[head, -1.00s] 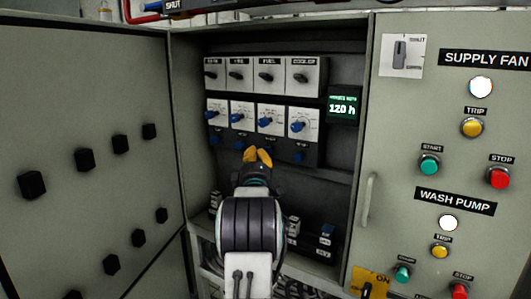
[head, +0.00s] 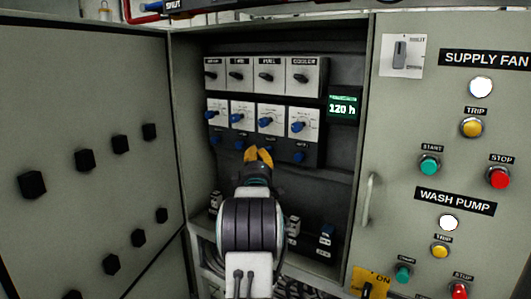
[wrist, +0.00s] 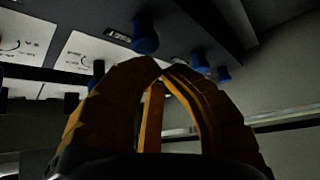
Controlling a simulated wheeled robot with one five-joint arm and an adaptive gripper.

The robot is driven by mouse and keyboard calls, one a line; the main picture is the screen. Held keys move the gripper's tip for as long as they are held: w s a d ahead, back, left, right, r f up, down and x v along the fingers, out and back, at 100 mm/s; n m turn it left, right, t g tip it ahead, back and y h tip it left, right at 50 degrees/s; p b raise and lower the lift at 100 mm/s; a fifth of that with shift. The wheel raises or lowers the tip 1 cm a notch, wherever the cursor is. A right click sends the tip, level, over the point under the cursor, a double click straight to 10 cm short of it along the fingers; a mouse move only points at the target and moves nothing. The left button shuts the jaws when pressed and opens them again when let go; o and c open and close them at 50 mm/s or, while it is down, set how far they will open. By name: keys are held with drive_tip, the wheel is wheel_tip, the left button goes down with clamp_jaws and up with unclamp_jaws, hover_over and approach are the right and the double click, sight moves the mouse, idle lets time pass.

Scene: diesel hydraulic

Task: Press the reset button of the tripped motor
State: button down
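An open cabinet holds a row of motor breaker units with black switches, labelled along the top; FUEL (head: 267,76) and COOLER (head: 303,77) are readable. Below are white dial plates with blue knobs (head: 298,126). Under these sits a row of blue buttons, including a left one (head: 214,142) and a right one (head: 299,157). Contact is not clear. I cannot tell which motor is tripped.
A display reading 120 h (head: 342,107) is at the right inside. The left door (head: 80,120) stands open. The right panel (head: 400,150) carries supply fan and wash pump buttons and a handle (head: 371,200). Small components sit low in the cabinet behind my arm.

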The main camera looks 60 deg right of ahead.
drive_tip(key=shift+d, duration=0.75)
idle(0.9)
drive_tip(key=shift+a, duration=0.95)
idle(0.9)
